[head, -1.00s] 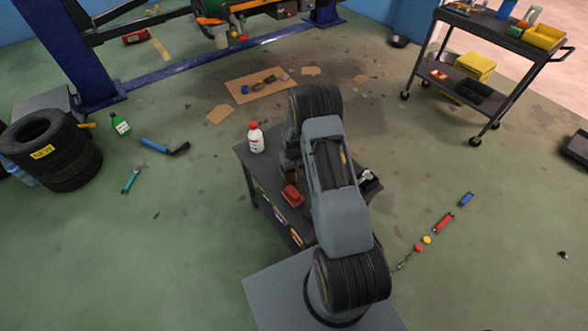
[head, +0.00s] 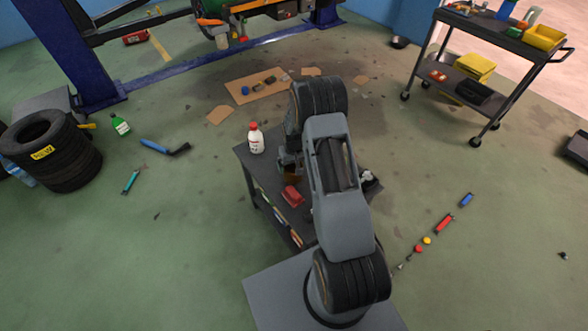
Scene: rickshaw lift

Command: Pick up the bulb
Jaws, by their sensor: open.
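I cannot make out a bulb for certain; my arm covers much of the small dark table (head: 262,176). My gripper (head: 287,163) shows only in part, at the left side of my arm above the tabletop. It is open, and its fingertips are mostly hidden or too small to see clearly. A white bottle with a red cap (head: 256,139) stands upright to its left on the table. A red object (head: 292,196) lies on the table nearer to me, apart from the gripper. A small black and white item (head: 370,181) shows at the table's right edge.
A tool cart (head: 505,38) stands at the back right. Stacked tyres (head: 58,158), a green bottle (head: 120,124) and tools lie on the left floor. Cardboard (head: 255,85) lies behind the table. Several coloured items, among them a red one (head: 444,223), lie on the right floor.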

